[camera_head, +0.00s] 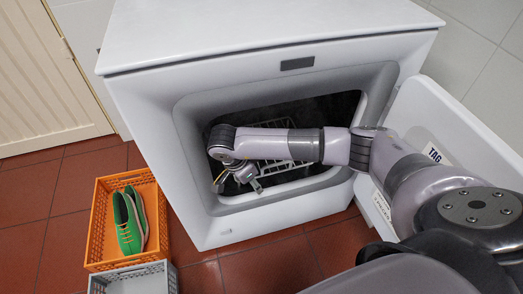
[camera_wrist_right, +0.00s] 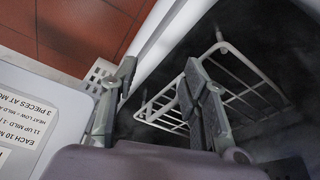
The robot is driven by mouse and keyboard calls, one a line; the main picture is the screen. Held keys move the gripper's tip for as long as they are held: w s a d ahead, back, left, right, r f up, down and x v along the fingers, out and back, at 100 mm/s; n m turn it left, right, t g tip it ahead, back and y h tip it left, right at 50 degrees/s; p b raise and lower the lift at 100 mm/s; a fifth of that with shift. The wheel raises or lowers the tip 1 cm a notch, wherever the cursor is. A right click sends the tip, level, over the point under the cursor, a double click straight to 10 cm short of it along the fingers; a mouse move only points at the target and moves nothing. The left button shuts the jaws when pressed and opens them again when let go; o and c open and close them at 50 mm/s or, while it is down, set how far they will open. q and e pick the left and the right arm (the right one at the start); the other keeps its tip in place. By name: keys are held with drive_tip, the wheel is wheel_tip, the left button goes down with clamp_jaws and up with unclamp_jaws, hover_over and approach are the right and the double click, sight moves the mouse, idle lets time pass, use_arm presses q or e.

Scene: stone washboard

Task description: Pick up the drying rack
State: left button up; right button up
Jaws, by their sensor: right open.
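The white wire drying rack (camera_head: 278,168) is inside the dark drum of the white machine (camera_head: 225,228), partly hidden behind my right arm. My right gripper (camera_head: 240,186) is inside the machine's opening at the left end of the rack. In the wrist view my right gripper (camera_wrist_right: 160,66) has its two fingers spread, with nothing held between them. Whether a finger touches the rack, I cannot tell. My left gripper is not in view.
The machine's open door (camera_head: 440,125) stands to the right, beside my arm. The opening's rim surrounds my forearm. An orange crate (camera_head: 100,212) with green shoes (camera_head: 129,222) and a grey crate (camera_head: 135,280) stand on the red tiled floor at the left.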

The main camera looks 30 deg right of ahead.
drive_tip(key=w+d+r+h, duration=0.1)
drive_tip(key=d, duration=0.2)
drive_tip(key=b, duration=0.1)
approach(285, 163)
drive_tip(key=shift+t, duration=0.3)
drive_tip(key=d+f, duration=0.1)
drive_tip(key=f, duration=0.1)
drive_tip(key=d+f, duration=0.2)
drive_tip(key=shift+w+d+f, duration=0.1)
drive_tip(key=shift+d+f, duration=0.1)
drive_tip(key=shift+d, duration=0.1)
drive_tip(key=b+x, duration=0.1)
drive_tip(key=x, duration=0.3)
drive_tip(key=shift+d+f+b, duration=0.15)
drive_tip(key=shift+f+b, duration=0.2)
drive_tip(key=shift+f, duration=0.1)
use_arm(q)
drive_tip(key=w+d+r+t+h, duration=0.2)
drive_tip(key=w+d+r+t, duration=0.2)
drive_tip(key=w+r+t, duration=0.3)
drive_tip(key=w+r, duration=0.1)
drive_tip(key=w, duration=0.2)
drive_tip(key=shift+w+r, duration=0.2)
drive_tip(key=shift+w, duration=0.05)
use_arm(e)
drive_tip(key=shift+c, duration=0.2)
clamp_jaws()
